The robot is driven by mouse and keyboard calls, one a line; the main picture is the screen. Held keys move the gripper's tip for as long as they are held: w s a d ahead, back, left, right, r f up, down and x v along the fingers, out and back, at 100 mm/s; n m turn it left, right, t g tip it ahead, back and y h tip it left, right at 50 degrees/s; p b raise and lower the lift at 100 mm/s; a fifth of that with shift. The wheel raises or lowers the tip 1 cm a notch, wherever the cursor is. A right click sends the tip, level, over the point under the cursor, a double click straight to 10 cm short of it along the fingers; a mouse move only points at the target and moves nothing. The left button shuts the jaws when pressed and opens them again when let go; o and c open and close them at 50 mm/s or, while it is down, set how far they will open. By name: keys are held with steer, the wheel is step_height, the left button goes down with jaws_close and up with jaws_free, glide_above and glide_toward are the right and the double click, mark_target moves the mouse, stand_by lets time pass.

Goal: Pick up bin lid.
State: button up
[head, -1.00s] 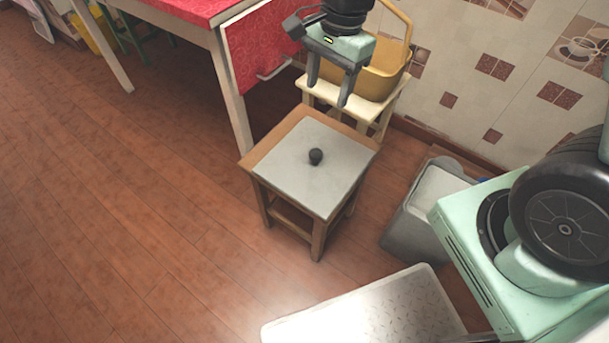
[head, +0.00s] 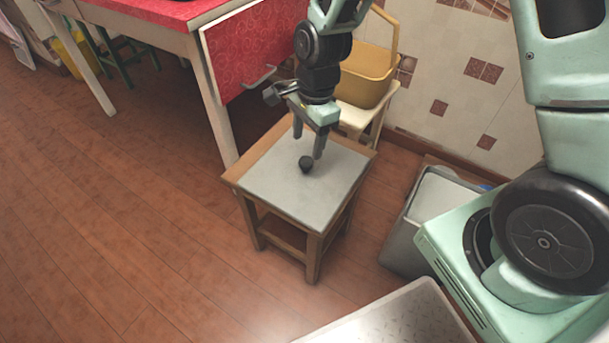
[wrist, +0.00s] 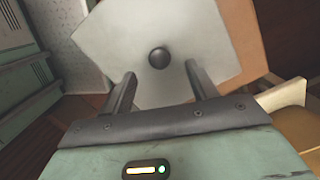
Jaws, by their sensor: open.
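The bin lid (head: 283,188) is a flat grey square plate with a round black knob (head: 305,163). It lies on top of a small wooden stool (head: 314,258). My gripper (head: 308,147) is open and empty, pointing down above the lid, close to the knob at its far side. In the wrist view the lid (wrist: 190,30) fills the upper middle, and its knob (wrist: 159,57) sits ahead of and between the two open fingers (wrist: 160,88).
A grey bin (head: 425,215) stands on the floor right of the stool. A yellow basket (head: 365,75) sits on a pale stool behind. A table with a red cloth (head: 250,60) and a drawer handle is at the back left. The wooden floor at left is clear.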

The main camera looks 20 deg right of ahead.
mark_target(306, 160)
step_height(306, 160, down, 6)
steer(key=b, duration=0.2)
steer(key=shift+a+r+b, duration=0.1)
steer(key=shift+a+b, duration=0.05)
steer(key=shift+b, duration=0.25)
steer(key=shift+r, duration=0.1)
jaws_close()
